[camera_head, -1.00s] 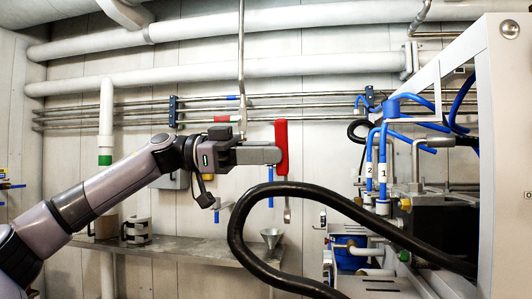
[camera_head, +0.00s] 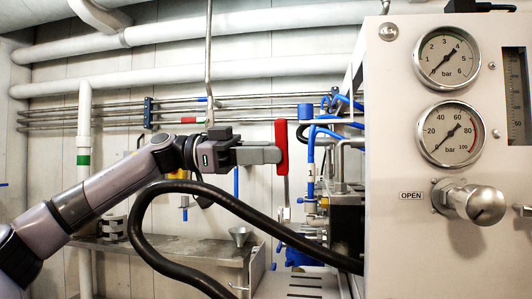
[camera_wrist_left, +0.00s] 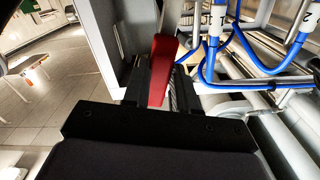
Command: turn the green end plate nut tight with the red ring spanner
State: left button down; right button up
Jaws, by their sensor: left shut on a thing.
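My left gripper (camera_head: 279,153) is shut on the red handle of the ring spanner (camera_head: 282,140). The spanner hangs upright, its steel shank pointing down below the jaws. In the left wrist view the red handle (camera_wrist_left: 162,70) stands between the jaws. The spanner's lower end is hard to make out against the pipes behind. I cannot make out the green end plate nut in any view. My right gripper is not in view.
A white panel (camera_head: 420,235) with two pressure gauges (camera_head: 446,58) and a metal valve handle (camera_head: 475,203) fills the right. A thick black hose (camera_head: 200,187) loops in front. Blue hoses (camera_wrist_left: 240,60) run near the gripper.

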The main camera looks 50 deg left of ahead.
pick_arm(q)
jog(key=w+d+f+b, duration=0.2)
jog(key=d+f+b, duration=0.1)
jog(key=f, duration=0.4)
jog(key=shift+w+b, duration=0.3)
jog(key=shift+b, duration=0.2)
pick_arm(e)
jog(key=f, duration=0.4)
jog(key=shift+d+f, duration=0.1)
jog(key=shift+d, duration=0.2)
pick_arm(q)
jog(key=shift+r, duration=0.1)
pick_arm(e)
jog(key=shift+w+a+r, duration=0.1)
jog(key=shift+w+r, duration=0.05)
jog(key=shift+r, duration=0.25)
pick_arm(q)
jog(key=shift+d+p, duration=0.1)
jog(key=shift+p, duration=0.25)
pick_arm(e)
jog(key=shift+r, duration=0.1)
pick_arm(q)
jog(key=shift+w+d+p, duration=0.25)
jog(key=shift+p, duration=0.1)
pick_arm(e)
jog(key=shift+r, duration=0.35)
